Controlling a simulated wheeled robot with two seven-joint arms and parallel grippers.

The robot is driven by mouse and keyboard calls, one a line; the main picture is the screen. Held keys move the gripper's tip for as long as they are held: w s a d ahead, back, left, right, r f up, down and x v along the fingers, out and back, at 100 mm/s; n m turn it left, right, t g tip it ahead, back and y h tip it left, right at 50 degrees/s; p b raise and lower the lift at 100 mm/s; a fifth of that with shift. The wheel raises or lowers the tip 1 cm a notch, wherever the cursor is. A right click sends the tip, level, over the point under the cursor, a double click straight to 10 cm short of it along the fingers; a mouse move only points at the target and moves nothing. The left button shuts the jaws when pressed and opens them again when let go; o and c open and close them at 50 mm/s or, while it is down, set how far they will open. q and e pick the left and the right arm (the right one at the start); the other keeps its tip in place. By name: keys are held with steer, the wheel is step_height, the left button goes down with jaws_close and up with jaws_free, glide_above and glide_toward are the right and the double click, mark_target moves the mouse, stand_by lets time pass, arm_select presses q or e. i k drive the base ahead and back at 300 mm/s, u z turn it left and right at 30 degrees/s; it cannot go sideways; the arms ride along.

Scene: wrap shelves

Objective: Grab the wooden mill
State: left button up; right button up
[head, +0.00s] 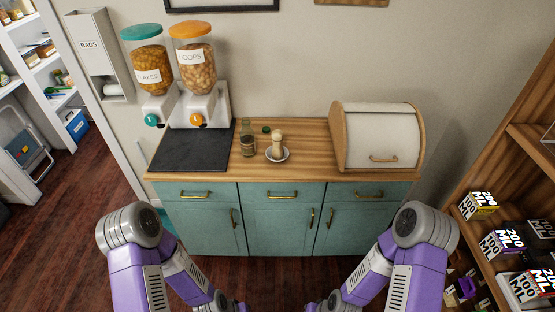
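A light wooden mill (277,141) stands upright in a small pale dish (277,155) on the wooden counter (310,160), near the middle of its top. A glass jar (248,142) stands just left of it, and a small dark green round item (266,129) lies behind, between them. My two purple arms reach down low in front of the cabinet, well apart from the mill. The ends of both arms run to the bottom edge of the head view, and my gripper fingers do not show.
Two cereal dispensers (195,100) stand on the left of the counter behind a dark slate mat (192,152). A bread box (378,135) fills the right end. A shelf with boxes (504,241) is at the right. Bare counter lies between the dish and the bread box.

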mark_target(276, 154)
steer(key=u, duration=1.2)
steer(key=i, duration=0.7)
steer(key=z, duration=0.4)
